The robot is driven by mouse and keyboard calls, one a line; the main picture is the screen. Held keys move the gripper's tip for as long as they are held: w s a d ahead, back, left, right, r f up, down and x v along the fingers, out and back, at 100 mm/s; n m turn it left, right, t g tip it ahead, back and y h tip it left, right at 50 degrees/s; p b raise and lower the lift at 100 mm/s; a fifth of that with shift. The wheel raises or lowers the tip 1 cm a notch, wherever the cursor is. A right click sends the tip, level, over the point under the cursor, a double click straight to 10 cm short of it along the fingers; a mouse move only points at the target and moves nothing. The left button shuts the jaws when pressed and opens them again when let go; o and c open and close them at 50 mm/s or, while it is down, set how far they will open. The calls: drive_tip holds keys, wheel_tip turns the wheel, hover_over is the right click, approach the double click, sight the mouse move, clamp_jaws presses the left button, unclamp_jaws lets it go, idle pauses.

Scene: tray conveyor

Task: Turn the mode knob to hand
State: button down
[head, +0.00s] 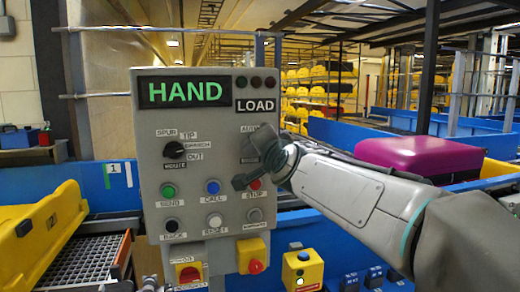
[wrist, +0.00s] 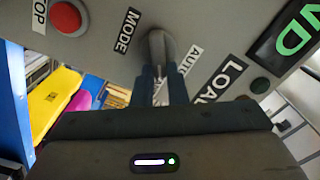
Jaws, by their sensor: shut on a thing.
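The grey control panel (head: 220,150) stands upright in the head view. Its display (head: 184,92) reads HAND in green. My gripper (head: 260,155) is at the panel's right side, below the LOAD sign, and covers the mode knob there. In the wrist view the grey mode knob (wrist: 160,48) lies between the MODE and AUTO labels. My gripper (wrist: 160,84) is shut on the knob in that view. Another label beside the fingers is partly covered, and the knob's exact pointing is hard to read.
A black knob (head: 173,150) with SPUR, TIP and OUT labels is on the panel's left. Push buttons sit below, with the red stop button (wrist: 66,17) close to my gripper. A magenta case (head: 420,158) lies on the conveyor behind. A yellow button box (head: 302,270) stands low right.

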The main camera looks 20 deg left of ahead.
drive_tip(key=shift+f+m, duration=0.1)
drive_tip(key=shift+m, duration=0.2)
idle(0.4)
drive_tip(key=c, duration=1.4)
unclamp_jaws()
drive_tip(key=shift+a, duration=0.1)
drive_tip(key=shift+c, duration=0.2)
drive_tip(key=shift+s, duration=0.1)
drive_tip(key=b+v, duration=0.5)
drive_tip(key=v, duration=0.8)
drive_tip(key=shift+s+d, duration=0.25)
drive_tip(key=shift+s, duration=0.1)
